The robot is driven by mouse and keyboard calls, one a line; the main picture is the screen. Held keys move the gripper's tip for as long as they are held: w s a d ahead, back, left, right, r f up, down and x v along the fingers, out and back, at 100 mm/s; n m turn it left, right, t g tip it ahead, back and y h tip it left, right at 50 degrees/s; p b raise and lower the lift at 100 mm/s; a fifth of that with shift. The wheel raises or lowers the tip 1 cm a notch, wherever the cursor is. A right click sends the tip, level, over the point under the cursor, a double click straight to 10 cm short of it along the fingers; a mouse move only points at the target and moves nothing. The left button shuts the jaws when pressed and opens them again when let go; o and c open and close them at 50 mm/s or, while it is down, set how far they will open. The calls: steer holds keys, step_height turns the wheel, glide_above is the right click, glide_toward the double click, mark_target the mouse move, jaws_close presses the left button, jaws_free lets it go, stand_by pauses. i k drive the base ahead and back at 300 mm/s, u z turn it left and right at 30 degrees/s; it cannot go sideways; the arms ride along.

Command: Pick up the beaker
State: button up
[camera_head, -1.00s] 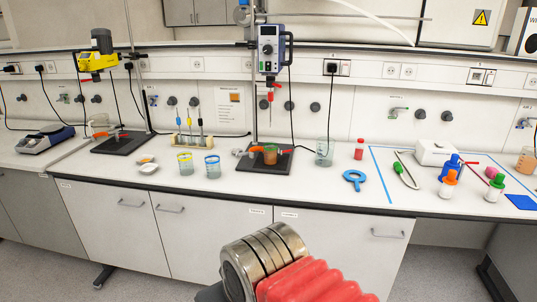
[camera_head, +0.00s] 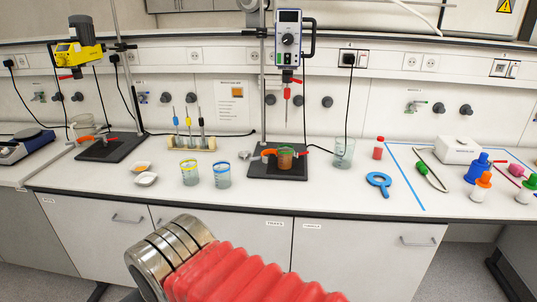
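Several beakers stand on the white bench. One has a yellow rim (camera_head: 190,175); just right of it is one with a blue rim (camera_head: 222,177). A clear beaker (camera_head: 344,155) stands right of the middle stirrer stand. A beaker with orange-brown contents (camera_head: 285,160) is on that stand's dark base, beside an orange clamp. Another clear beaker (camera_head: 83,127) is at the left stand. I cannot tell which one the task means. A metal and red ribbed part of my arm shows at the bottom, in front of the bench. My gripper is not in view.
White dishes (camera_head: 145,179) lie left of the rimmed beakers. The bench front edge (camera_head: 250,207) runs across my view.

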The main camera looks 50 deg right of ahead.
mark_target(284, 151)
steer(key=z, duration=0.1)
steer(key=i, duration=0.75)
steer(key=z, duration=0.85)
steer(key=i, duration=0.65)
steer(key=z, duration=0.45)
